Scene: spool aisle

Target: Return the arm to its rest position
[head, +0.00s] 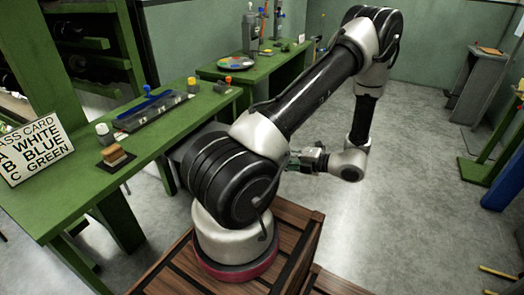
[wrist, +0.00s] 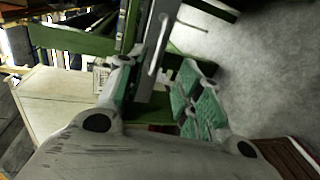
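My arm rises from its base, bends at a high elbow and hangs down on the right in the head view. My gripper (head: 303,160) is at its lower end, pointing left toward the green bench, above the floor and partly behind my arm. In the wrist view, my gripper (wrist: 158,92) has its two green-padded fingers spread apart. I see nothing held between them; a grey panel with a handle (wrist: 155,45) shows behind the gap.
The green bench (head: 70,195) at left carries a class card (head: 35,150), a grey tray (head: 150,110), a wooden block (head: 115,155) and small bottles. A second green bench (head: 265,75) stands behind. A grey stand (head: 480,85) is at far right. The floor (head: 410,190) between is clear.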

